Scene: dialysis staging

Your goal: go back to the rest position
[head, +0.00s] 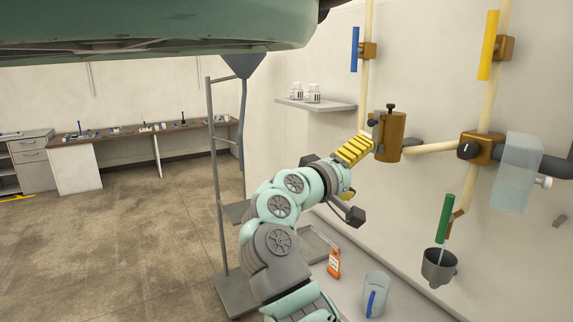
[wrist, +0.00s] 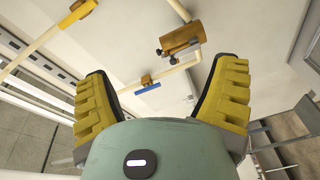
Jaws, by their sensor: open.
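My gripper (head: 355,150) is raised in front of the right-hand wall in the head view, at the end of my green and grey arm. One yellow ribbed finger shows clearly there, close in the picture to an orange-brown cylinder (head: 390,137) on the pipework. In the wrist view, both yellow fingers of the gripper (wrist: 165,75) stand wide apart with nothing between them. The cylinder (wrist: 181,38) shows beyond the fingertips there, with a visible gap. Whether the finger touches it cannot be told from the head view alone.
A blue-handled valve (head: 355,50), a yellow handle (head: 489,45) and a green handle (head: 445,218) are on the wall pipes. A grey cup (head: 438,267) hangs below. Open floor (head: 130,230) lies left.

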